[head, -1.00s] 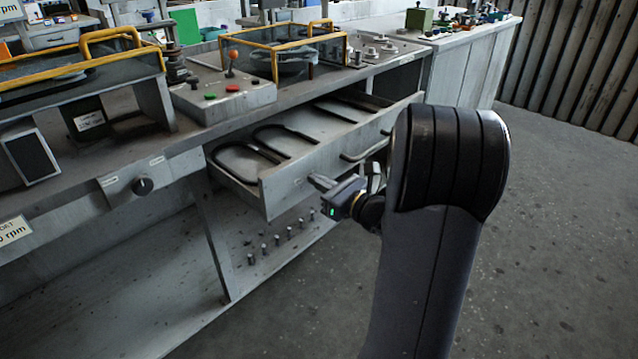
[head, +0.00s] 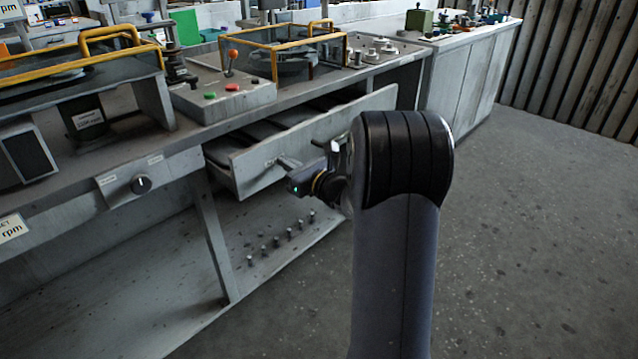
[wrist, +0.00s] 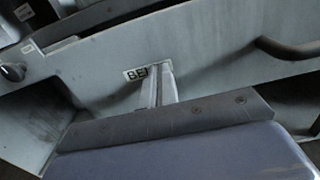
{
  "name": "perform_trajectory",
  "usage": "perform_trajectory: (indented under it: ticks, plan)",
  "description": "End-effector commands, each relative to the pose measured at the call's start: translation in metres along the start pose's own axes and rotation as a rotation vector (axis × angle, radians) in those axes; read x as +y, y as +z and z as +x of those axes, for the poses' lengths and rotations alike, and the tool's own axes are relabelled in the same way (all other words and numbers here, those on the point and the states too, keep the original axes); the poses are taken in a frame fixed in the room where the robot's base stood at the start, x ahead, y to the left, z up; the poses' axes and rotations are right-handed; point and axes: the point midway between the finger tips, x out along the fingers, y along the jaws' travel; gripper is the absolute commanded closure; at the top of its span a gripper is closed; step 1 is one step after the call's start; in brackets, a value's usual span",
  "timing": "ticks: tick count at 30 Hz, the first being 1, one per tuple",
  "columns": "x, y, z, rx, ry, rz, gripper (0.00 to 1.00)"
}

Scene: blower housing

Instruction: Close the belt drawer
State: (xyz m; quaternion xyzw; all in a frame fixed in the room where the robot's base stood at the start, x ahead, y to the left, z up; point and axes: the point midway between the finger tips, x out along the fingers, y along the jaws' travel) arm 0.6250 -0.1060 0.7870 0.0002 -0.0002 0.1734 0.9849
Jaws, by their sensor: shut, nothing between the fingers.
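The belt drawer (head: 265,165) is a grey metal drawer under the bench top, standing partly open in the head view. Dark belts (head: 262,133) show inside it. In the wrist view its front (wrist: 210,50) fills the upper part, with a label (wrist: 134,73) starting "BE" partly hidden behind my fingers. A dark bar handle (wrist: 290,48) is to the right of the fingers. My gripper (head: 285,162) is shut and empty, its fingertips at the drawer front by the label (wrist: 160,70). Whether they touch it is hard to tell.
The bench top (head: 205,133) carries a control box (head: 220,95) with a red-knobbed lever and yellow-framed guards. A dark knob (head: 141,184) sits on the bench front left of the drawer. Several pegs (head: 275,240) stand on the lower shelf. The floor at right is clear.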

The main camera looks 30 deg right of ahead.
Motion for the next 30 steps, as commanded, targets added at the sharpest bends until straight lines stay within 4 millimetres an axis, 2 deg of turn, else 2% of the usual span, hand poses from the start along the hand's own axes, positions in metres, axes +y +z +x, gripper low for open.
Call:
perform_trajectory:
  ticks: [1,6,12,19,30]
  plan:
    - [0.002,-0.002,0.014,-0.001,0.005,-0.001,1.0]
    - [0.001,-0.002,0.051,0.0,0.003,0.0,1.0]
    - [0.0,-0.001,0.081,0.0,0.001,-0.001,1.0]
    - [0.0,0.0,0.097,0.0,0.0,-0.001,1.0]
    - [0.0,0.002,0.101,-0.004,-0.001,-0.001,1.0]
